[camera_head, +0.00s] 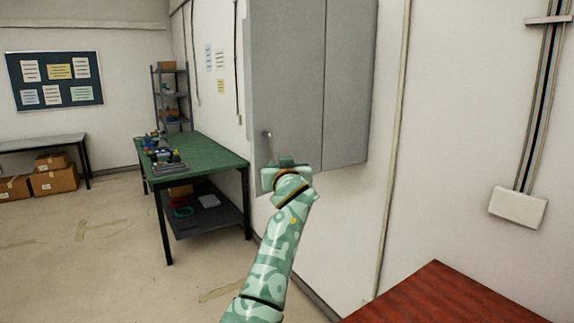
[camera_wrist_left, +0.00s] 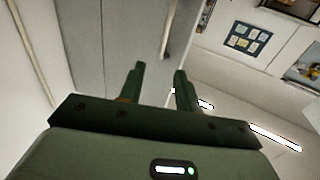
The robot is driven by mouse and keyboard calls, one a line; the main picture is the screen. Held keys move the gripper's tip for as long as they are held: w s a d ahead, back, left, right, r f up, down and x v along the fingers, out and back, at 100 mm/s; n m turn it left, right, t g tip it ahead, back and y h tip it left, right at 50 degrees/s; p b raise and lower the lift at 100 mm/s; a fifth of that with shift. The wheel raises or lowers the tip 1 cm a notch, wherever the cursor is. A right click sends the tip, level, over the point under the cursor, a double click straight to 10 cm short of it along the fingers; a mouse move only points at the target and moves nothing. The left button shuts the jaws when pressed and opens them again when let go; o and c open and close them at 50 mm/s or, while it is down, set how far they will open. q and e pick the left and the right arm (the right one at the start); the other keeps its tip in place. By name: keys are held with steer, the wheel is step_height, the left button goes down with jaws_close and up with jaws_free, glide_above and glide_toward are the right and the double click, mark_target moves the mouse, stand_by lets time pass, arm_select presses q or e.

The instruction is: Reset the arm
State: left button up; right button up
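My left arm, patterned in pale green, rises from the bottom middle of the head view. Its gripper (camera_head: 286,163) is at the lower part of a tall grey wall cabinet (camera_head: 300,80), overlapping it in the picture. A light metal handle (camera_head: 267,146) shows just above the gripper; I cannot tell whether they touch. In the left wrist view, the two dark green fingers (camera_wrist_left: 158,80) stand apart with nothing between them, and the grey cabinet (camera_wrist_left: 125,35) lies beyond. The cabinet's doors look closed. My right gripper is not in view.
A green-topped workbench (camera_head: 215,150) with small items stands left of the arm. A reddish-brown tabletop (camera_head: 435,300) is at the lower right. Cardboard boxes (camera_head: 55,180) and a notice board (camera_head: 55,80) are far left. The floor at left is open.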

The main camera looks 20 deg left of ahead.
arm_select(q)
steer(key=s+a+f+m+g, duration=0.1)
steer(key=s+a+f+g, duration=0.15)
steer(key=s+f, duration=0.55)
steer(key=s+a+f+m+g, duration=0.15)
steer(key=s+a+f, duration=0.3)
steer(key=f, duration=0.55)
steer(key=s+a+f+m+g, duration=0.2)
steer(key=s+a+f, duration=0.1)
steer(key=s+f, duration=0.55)
steer(key=s+d+f+m+g+h, duration=0.15)
steer(key=s+f+m, duration=0.25)
steer(key=s, duration=0.9)
steer(key=s+d+f+m+g+h, duration=0.15)
steer(key=s+f+m, duration=0.25)
steer(key=s, duration=1)
steer(key=s+d+f+g+h, duration=0.2)
steer(key=f, duration=1.1)
steer(key=s+d+f+g+h, duration=0.1)
steer(key=s+d+f+g, duration=0.15)
steer(key=f, duration=1.05)
steer(key=s+f+n+g+h, duration=0.1)
steer(key=s+f+n+g, duration=0.1)
steer(key=s+f, duration=1.3)
steer(key=s+n, duration=0.1)
steer(key=s, duration=0.3)
steer(key=shift+s+a+f+n+h, duration=0.2)
steer(key=shift+s+f+n+h, duration=0.1)
steer(key=shift+s+f+n, duration=0.1)
